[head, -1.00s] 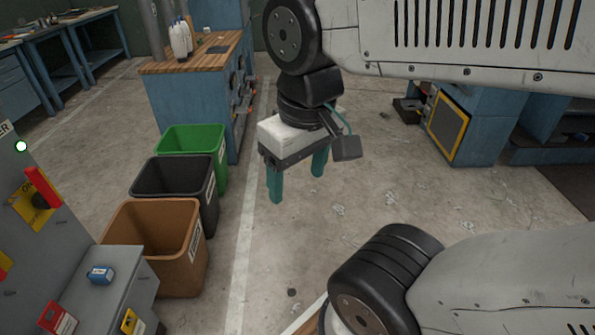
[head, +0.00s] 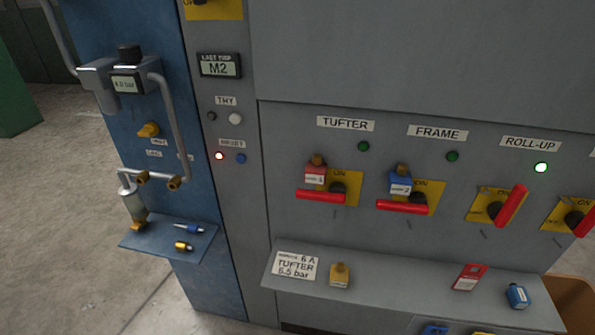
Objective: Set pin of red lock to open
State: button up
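The red lock (head: 315,174) has a white label and a brownish knob-like top. It sits at the yellow switch plate under the TUFTER label (head: 345,124), just above the left part of a red handle (head: 321,196) that lies horizontal. A small pin on the lock is too small to make out, and its setting cannot be read. My gripper is not in the current head view.
A blue lock (head: 401,183) sits at the FRAME switch. The ROLL-UP handle (head: 511,205) is slanted, below a lit green lamp (head: 540,167).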

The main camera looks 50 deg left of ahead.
aim_at(317, 159)
jog(key=u, duration=1.75)
